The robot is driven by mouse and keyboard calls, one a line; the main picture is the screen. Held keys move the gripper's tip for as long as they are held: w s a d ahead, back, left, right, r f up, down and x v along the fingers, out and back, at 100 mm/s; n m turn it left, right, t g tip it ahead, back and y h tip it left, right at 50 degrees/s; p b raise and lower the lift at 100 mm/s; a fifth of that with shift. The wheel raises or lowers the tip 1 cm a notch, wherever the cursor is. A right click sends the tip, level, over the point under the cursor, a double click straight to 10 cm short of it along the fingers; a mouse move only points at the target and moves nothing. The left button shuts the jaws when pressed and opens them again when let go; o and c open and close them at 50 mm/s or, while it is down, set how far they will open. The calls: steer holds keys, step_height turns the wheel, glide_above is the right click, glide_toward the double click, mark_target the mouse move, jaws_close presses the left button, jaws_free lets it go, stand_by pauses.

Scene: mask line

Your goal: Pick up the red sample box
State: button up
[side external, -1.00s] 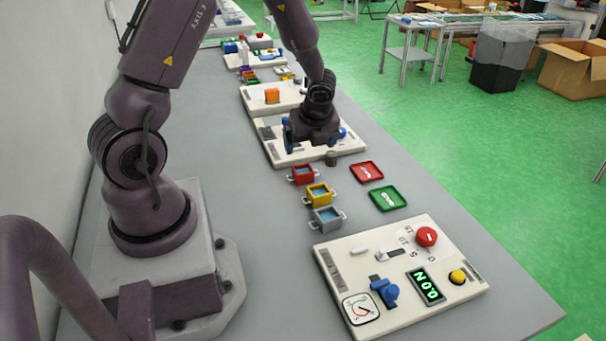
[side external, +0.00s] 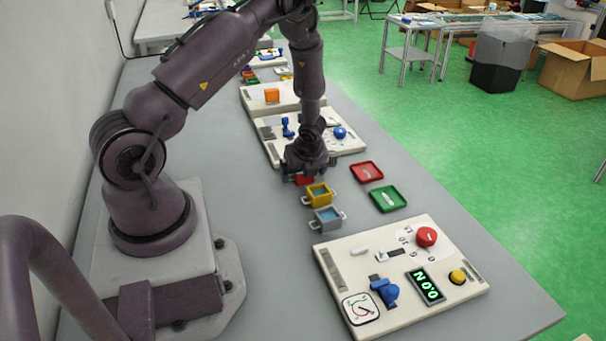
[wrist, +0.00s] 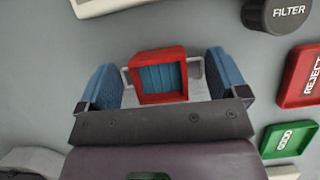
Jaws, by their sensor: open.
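The red sample box (wrist: 159,58) is a small open-topped box with a blue ribbed inside and a pale handle on each side. In the wrist view it lies between the two blue finger pads of my gripper (wrist: 168,82), with a gap on each side. My gripper is open. In the side view my gripper (side external: 306,172) is low over the red sample box (side external: 304,181), hiding most of it. I cannot tell how far the fingers reach down beside it.
A yellow box (side external: 318,194) and a grey box (side external: 326,218) stand in a row in front. A red reject tray (side external: 367,172) and a green good tray (side external: 388,198) lie to the right. A dark filter knob (wrist: 281,13) and a control panel (side external: 400,275) are nearby.

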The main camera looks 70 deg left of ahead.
steer(key=shift+c, duration=0.2)
steer(key=c, duration=0.5)
